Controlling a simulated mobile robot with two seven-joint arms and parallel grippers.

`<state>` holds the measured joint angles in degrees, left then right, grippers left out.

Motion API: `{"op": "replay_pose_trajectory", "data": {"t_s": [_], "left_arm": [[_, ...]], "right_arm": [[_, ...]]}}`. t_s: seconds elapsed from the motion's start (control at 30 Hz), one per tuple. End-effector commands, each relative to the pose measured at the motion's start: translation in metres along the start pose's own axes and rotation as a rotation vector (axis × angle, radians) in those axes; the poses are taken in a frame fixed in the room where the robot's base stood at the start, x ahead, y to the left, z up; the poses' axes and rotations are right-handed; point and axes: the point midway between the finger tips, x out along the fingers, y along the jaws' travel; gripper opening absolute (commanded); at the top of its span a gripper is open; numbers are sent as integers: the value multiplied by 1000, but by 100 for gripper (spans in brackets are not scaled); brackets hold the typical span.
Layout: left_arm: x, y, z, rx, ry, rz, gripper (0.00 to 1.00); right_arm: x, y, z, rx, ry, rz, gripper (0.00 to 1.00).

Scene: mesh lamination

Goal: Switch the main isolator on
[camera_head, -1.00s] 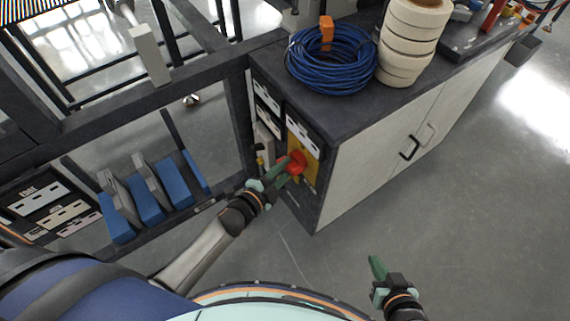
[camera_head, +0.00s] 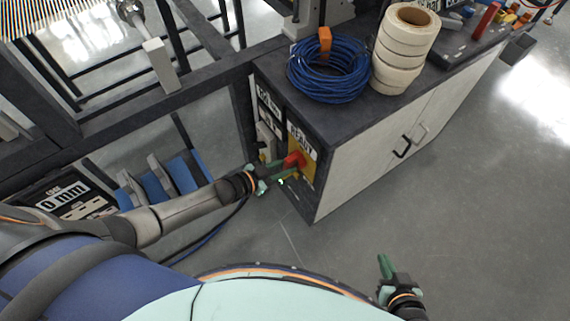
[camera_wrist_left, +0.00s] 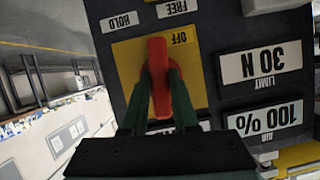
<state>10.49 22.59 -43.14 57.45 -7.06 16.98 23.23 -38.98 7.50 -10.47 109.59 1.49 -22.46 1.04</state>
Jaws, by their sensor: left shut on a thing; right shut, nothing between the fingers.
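The main isolator's red handle (camera_head: 294,160) sits on a yellow plate on the dark end panel of the cabinet. In the left wrist view the red handle (camera_wrist_left: 158,72) stands upright in the picture, with an upside-down OFF label beside its top end. My left gripper (camera_head: 281,169) is at the panel, shut on the red handle; in the left wrist view its green fingers (camera_wrist_left: 160,88) lie on either side of it. My right gripper (camera_head: 385,266) is shut and empty, above the floor at the lower right.
Panel displays are lit: READY (camera_head: 301,141), 30 N (camera_wrist_left: 266,63), 100 % (camera_wrist_left: 266,118), and 0 mm (camera_head: 62,197) on the frame at left. Blue cable coil (camera_head: 328,70) and white rolls (camera_head: 402,50) stand on the cabinet top (camera_head: 350,112). Floor right of the cabinet is clear.

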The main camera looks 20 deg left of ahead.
Motion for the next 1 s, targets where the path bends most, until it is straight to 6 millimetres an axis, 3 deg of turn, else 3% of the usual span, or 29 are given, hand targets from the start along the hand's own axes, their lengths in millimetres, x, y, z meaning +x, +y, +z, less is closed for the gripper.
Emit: {"op": "replay_pose_trajectory", "data": {"t_s": [0.3, 0.87, 0.9, 1.0], "left_arm": [[0, -2, 0, -115, 1, 46, 0], [0, -2, 0, -140, 2, 55, 0], [0, -2, 0, -140, 2, 55, 32], [0, -2, 0, -139, 2, 56, 43]], "right_arm": [[0, -1, -1, 0, 1, -2, 0], [0, -1, -2, 0, 1, -2, 0], [0, -1, -2, 0, 1, -2, 0], [0, -1, -2, 0, 2, -2, 0]]}}
